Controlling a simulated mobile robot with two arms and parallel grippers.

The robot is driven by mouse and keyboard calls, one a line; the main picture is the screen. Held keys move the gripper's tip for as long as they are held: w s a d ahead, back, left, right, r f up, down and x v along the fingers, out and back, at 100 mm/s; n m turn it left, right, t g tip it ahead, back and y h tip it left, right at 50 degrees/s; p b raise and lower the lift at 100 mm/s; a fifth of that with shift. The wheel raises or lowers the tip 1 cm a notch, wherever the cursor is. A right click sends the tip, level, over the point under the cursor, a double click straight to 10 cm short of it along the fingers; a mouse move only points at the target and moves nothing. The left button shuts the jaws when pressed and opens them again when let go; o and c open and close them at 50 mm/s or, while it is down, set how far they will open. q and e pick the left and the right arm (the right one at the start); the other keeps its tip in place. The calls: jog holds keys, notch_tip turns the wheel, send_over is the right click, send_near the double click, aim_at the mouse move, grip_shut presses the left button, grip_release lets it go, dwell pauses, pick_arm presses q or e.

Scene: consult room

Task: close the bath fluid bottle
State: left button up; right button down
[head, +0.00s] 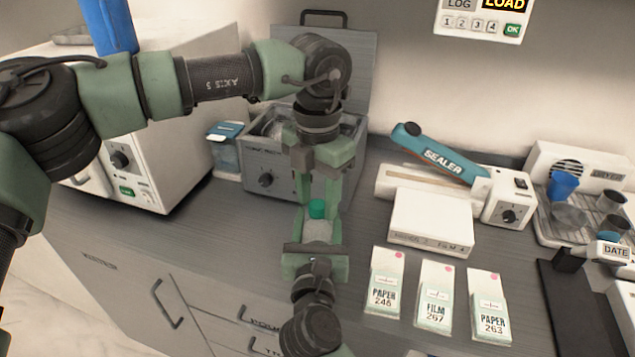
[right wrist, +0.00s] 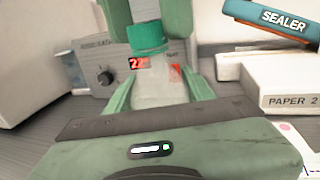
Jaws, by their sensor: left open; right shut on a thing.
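The bath fluid bottle (head: 318,232) is a pale translucent bottle with a green cap (head: 317,209) at its mouth. My right gripper (head: 316,250) is shut on the bottle's body from the front and holds it upright. The bottle also shows between the right fingers in the right wrist view (right wrist: 160,88), with the cap (right wrist: 146,38) on top. My left gripper (head: 319,195) points down from above, open, with its fingers on either side of the cap. I cannot tell whether they touch it, or how tightly the cap sits.
A grey bath (head: 262,178) with a raised lid stands behind the bottle. A white cabinet unit (head: 165,150) is at left, with a blue-lidded container (head: 226,155) beside it. A sealer (head: 440,155), a white box (head: 430,222) and several pouch packs (head: 433,300) lie to the right.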

pick_arm(q)
jog(key=shift+f, duration=0.15)
grip_shut()
jog(key=shift+o, duration=0.7)
grip_release()
notch_tip(320, 180, up, 12)
